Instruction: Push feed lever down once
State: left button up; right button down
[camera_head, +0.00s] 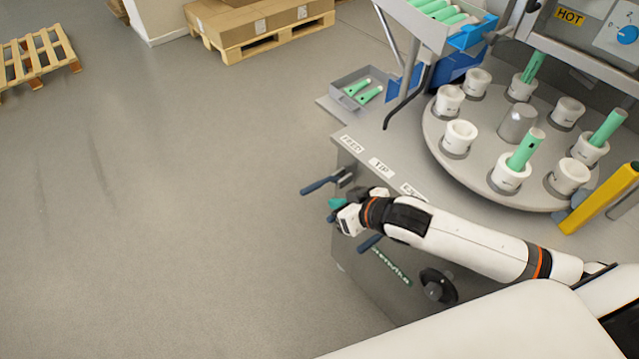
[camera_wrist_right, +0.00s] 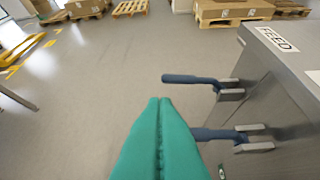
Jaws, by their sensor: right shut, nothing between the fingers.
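The feed lever (camera_head: 320,185) is a dark blue handle sticking out left, roughly level, from the machine's side under the FEED label (camera_head: 352,144). It also shows in the right wrist view (camera_wrist_right: 193,79), ahead and right of my fingertips. My right gripper (camera_head: 336,203) has teal fingers, shut and empty, just in front of the feed lever in the head view. The closed fingers fill the lower middle of the wrist view (camera_wrist_right: 160,103), apart from the feed lever. A second blue lever (camera_wrist_right: 213,134) runs close beside the fingers; contact cannot be told. My left gripper is not in view.
Another blue lever (camera_head: 370,243) and a black knob (camera_head: 437,286) are on the machine's side. A round turntable (camera_head: 437,133) with white cups and green tubes sits on top. A grey bin (camera_head: 345,82) holds green tubes. The floor left of the levers is clear.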

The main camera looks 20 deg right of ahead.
jog(key=shift+t+y, duration=0.3)
jog(key=w+d+r, duration=0.1)
jog(key=w+d, duration=0.1)
jog(key=w+d+r, duration=0.1)
jog(key=d, duration=0.1)
jog(key=shift+r, duration=0.35)
jog(key=shift+w, duration=0.1)
jog(key=p, duration=0.1)
send_over(319, 186)
jog(key=s, duration=0.2)
notch_tip(319, 186, down, 6)
jog(key=shift+s+a+f, duration=0.1)
jog(key=shift+a+f, duration=0.1)
jog(key=shift+f, duration=0.9)
jog(key=shift+a+f, duration=0.1)
jog(key=shift+f, duration=0.55)
